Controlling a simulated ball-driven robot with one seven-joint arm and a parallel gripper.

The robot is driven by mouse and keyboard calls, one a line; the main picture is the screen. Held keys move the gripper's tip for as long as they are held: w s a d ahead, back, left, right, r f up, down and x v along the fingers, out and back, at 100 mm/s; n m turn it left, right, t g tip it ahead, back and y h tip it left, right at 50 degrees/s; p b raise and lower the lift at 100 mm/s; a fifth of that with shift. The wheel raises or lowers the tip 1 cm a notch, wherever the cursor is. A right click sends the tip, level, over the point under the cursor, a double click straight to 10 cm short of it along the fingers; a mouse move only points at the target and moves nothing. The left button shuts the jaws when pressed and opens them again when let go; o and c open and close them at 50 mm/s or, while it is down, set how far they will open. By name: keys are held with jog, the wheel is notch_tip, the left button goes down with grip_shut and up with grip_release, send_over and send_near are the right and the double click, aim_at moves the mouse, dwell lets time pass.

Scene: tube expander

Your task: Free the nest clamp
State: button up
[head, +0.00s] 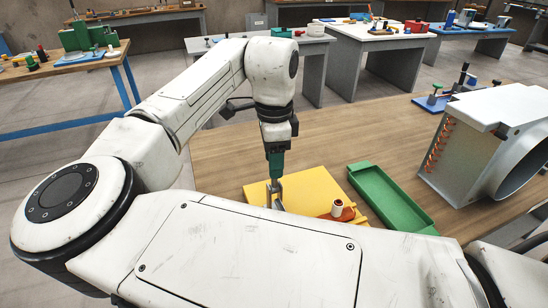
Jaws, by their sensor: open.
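A yellow plate (312,184) lies on the wooden table, partly hidden by my own arm. My gripper (276,166) points down over its left part, with dark green fingers. A small grey metal piece (274,190) shows right below the fingertips on the plate; it may be the nest clamp, but it is too small and covered to be sure. I cannot tell whether the fingers touch it. An orange-red part with a pale cylinder (338,207) stands at the plate's right front. My gripper is open, and nothing is visibly held in it.
A green tray (362,168) lies right of the plate, and its inside looks empty. A large white housing with copper tube ends (475,145) stands at the right. A blue base (432,106) with upright fittings is behind it. The table left of the plate is bare.

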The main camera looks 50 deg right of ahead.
jog(key=shift+f, duration=0.1)
jog(key=shift+c, duration=0.5)
grip_shut()
